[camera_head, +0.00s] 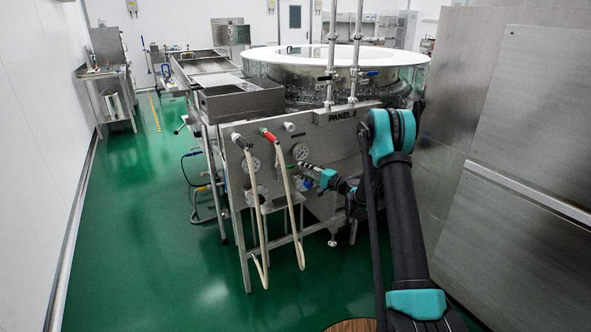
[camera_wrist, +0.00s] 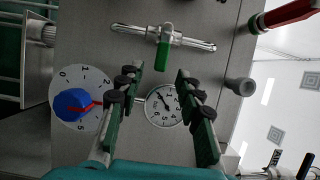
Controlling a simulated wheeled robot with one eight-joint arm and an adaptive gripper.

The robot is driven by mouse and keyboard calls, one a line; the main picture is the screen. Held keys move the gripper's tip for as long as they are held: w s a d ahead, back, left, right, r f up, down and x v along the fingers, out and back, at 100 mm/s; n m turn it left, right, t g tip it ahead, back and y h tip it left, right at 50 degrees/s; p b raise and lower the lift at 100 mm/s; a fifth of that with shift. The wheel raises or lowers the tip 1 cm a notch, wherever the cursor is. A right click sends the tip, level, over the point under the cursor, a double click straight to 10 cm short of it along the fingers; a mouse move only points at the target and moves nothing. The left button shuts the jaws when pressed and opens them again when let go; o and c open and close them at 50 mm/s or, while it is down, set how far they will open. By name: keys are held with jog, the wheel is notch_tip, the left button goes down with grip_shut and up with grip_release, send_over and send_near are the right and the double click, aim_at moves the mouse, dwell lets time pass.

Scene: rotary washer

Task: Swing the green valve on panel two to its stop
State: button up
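The green valve is a short green handle (camera_wrist: 162,54) on a horizontal silver pipe fitting (camera_wrist: 190,45) in the wrist view. The handle points down in that picture, across the pipe. My gripper (camera_wrist: 159,72) is open, its two dark fingers apart and nothing between the pads. The handle shows just beyond the fingertips, roughly centred between them. I see no contact, but the depth gap is hard to judge.
In the wrist view a blue knob with a dial (camera_wrist: 72,103) is left of the fingers, and a round gauge (camera_wrist: 164,104) shows between them. A red-handled valve (camera_wrist: 290,14) is at upper right. Two pale hoses (camera_head: 283,180) hang on the panel's left side. Green floor is clear at left.

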jog(key=v, duration=0.5)
jog(key=shift+s+d, duration=0.25)
jog(key=s+d+r+n+g+h, duration=0.2)
jog(key=s+r+h, duration=0.1)
jog(key=s, duration=0.7)
jog(key=s+d+r+n+g+h, duration=0.2)
jog(key=s+h, duration=0.2)
jog(key=s, duration=0.6)
jog(key=s+d+f+n+h, duration=0.1)
jog(key=s+d+h, duration=0.1)
jog(key=s+d, duration=0.3)
jog(key=s+d+f+n+g+h, duration=0.1)
jog(key=s+d, duration=0.4)
jog(key=s, duration=0.8)
jog(key=s+d+f+h, duration=0.2)
jog(key=s+d+h, duration=0.2)
jog(key=s, duration=0.5)
jog(key=shift+s+d+f+n+g+h, duration=0.2)
jog(key=shift+d+f+n+g+h, duration=0.2)
jog(key=shift+h, duration=0.1)
